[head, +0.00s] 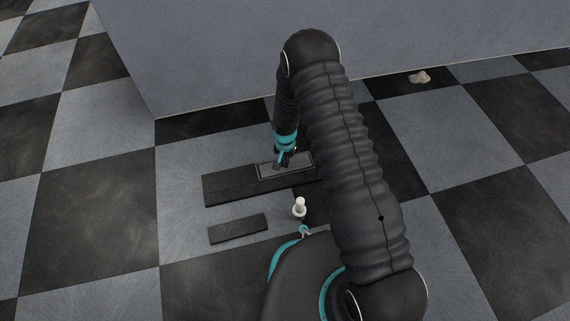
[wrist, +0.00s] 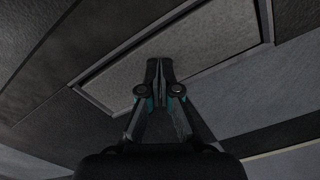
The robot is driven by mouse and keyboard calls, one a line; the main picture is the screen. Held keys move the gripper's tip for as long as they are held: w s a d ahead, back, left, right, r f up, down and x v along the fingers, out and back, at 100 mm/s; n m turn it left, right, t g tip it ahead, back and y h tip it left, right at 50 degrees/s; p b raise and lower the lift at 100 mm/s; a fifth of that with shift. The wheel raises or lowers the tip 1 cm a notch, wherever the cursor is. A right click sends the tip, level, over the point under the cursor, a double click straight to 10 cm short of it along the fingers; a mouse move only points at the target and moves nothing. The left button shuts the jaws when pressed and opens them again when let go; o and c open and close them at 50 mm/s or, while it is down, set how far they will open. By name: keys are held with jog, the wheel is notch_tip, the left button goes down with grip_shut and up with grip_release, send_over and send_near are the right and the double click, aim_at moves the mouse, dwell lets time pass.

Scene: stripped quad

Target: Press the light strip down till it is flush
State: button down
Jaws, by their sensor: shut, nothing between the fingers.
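The light strip (head: 300,162) is a grey rectangular plate framed by a thin rim, set in the top of a long dark slab (head: 226,189) on the floor. In the wrist view the light strip (wrist: 205,42) fills the upper middle, with the rim along its edges. My gripper (head: 279,165) is shut and empty, pointing down over the left part of the strip in the head view. In the wrist view its fingertips (wrist: 160,65) overlap the strip's near part. I cannot tell whether they touch it, or how far the strip stands above the rim.
A small dark bar (head: 238,229) lies on the floor in front of the slab. A small white object (head: 300,208) stands to its right. A pale lump (head: 419,77) lies near the grey wall (head: 220,55). The checkered floor at left is clear. My arm hides the slab's right end.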

notch_tip(320, 180, up, 8)
jog(key=p, duration=0.4)
dwell(0.7)
dwell(0.4)
jog(key=s+d+r+n+g, duration=0.2)
jog(key=s+d+n, duration=0.1)
jog(key=s, duration=0.5)
jog(key=s+d+r+t+p, duration=0.2)
jog(key=s+d+r, duration=0.2)
jog(key=r, duration=1.4)
jog(key=s+d+r+t+p, duration=0.2)
jog(key=s+d+r, duration=0.3)
jog(key=r, duration=1.3)
jog(key=s+d+r+t+p, duration=0.2)
jog(key=s+r, duration=0.9)
jog(key=r, duration=0.7)
jog(key=d+t, duration=0.1)
jog(key=d, duration=0.1)
jog(key=shift+d+t+p, duration=0.3)
jog(key=shift+d+p, duration=0.05)
